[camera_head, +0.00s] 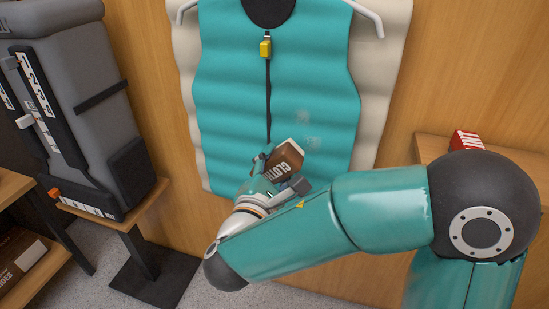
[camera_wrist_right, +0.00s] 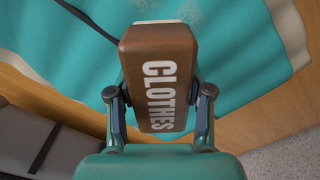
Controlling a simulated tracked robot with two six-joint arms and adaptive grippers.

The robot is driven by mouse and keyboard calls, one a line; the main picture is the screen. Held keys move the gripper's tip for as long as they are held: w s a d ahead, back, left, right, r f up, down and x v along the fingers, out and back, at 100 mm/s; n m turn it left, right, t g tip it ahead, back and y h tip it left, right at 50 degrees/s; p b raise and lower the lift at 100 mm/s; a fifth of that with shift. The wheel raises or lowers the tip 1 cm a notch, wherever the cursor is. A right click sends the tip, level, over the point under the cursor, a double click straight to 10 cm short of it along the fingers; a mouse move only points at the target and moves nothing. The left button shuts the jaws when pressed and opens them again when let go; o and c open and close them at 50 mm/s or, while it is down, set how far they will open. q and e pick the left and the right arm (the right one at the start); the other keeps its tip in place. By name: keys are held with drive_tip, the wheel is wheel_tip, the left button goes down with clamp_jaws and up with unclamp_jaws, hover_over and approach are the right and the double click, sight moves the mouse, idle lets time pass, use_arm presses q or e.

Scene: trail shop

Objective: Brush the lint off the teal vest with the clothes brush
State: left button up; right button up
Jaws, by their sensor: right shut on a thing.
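The teal vest (camera_head: 225,85) hangs on a light hanger against a cream backing on the wooden wall. It has a dark zip with a yellow pull. Pale lint patches (camera_head: 310,128) lie on its lower right; they also show near the top of the right wrist view (camera_wrist_right: 190,10). My right gripper (camera_head: 275,170) is shut on the brown clothes brush (camera_head: 286,157), marked CLOTHES, in front of the vest's lower part. In the right wrist view the brush (camera_wrist_right: 160,75) sits between both fingers. I cannot tell whether it touches the vest. My left gripper is out of view.
A grey backpack (camera_head: 80,75) stands on a wooden stand (camera_head: 125,220) at the left. A brown box (camera_head: 20,262) lies on a low shelf at the lower left. A red item (camera_head: 467,140) sits on a wooden ledge (camera_head: 428,150) at the right, behind my arm.

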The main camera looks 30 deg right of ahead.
drive_tip(key=shift+p+x, duration=0.5)
drive_tip(key=shift+x, duration=2.25)
drive_tip(key=shift+x, duration=1.05)
drive_tip(key=shift+s, duration=0.1)
